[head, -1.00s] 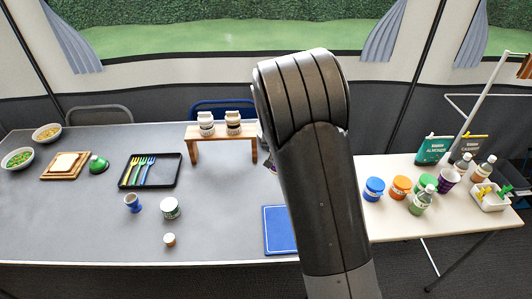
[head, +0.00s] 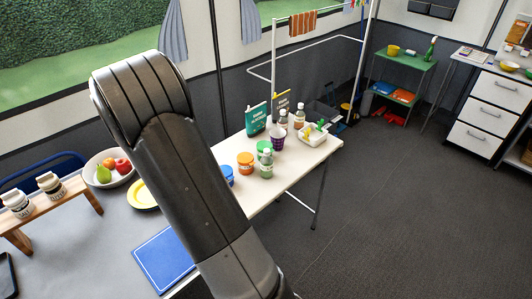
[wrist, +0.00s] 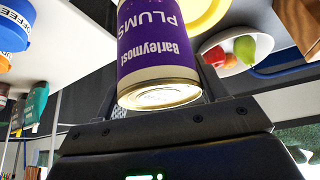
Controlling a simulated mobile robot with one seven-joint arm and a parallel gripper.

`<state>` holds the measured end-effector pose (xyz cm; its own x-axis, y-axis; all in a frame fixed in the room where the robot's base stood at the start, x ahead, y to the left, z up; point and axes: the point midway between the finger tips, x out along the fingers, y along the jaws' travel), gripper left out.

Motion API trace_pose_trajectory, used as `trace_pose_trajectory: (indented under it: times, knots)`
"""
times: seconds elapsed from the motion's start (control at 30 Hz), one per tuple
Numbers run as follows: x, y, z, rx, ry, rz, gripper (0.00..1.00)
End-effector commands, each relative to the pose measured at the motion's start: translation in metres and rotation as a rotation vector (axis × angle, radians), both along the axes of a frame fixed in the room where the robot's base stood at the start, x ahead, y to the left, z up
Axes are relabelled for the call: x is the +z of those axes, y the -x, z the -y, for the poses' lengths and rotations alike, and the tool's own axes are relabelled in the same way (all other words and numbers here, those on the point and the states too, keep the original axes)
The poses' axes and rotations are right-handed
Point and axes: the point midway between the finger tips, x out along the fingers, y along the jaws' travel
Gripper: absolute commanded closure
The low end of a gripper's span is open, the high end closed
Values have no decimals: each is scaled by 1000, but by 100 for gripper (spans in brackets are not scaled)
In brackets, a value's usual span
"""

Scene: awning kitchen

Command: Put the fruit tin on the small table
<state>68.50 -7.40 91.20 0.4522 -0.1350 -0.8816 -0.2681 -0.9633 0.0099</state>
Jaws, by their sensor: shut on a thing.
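The fruit tin (wrist: 158,50) is a purple and cream can labelled "Barleymost PLUMS". It shows close up in the wrist view, which looks upside down. My gripper (wrist: 160,98) is shut on it. In the head view my own arm hides both the gripper and the tin. A small green table (head: 407,61) with a lower shelf stands at the far back right in the head view. A yellow cup (head: 393,50), a green bottle (head: 430,48) and a flat pale item rest on its top.
A cream side table (head: 290,160) holds jars, bottles, boxes and a white caddy (head: 312,140). A grey table at left holds a fruit bowl (head: 108,168), a yellow plate (head: 145,195) and a blue board (head: 163,260). White drawers (head: 490,115) stand far right. The floor (head: 400,210) between is clear.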

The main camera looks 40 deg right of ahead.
Motion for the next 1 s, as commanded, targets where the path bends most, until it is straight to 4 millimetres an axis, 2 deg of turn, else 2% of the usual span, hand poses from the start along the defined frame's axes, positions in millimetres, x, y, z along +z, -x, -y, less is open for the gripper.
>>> trace_pose_trajectory:
  times: [0.03, 0.27, 0.57, 1.0]
  knots:
    - [1, -1, 17, -15, -1, 1, 73]
    - [2, 2, 77, -54, -4, -3, 73]
    - [7, 15, 158, -108, -6, 1, 73]
    - [22, 52, 273, -190, -3, 22, 73]
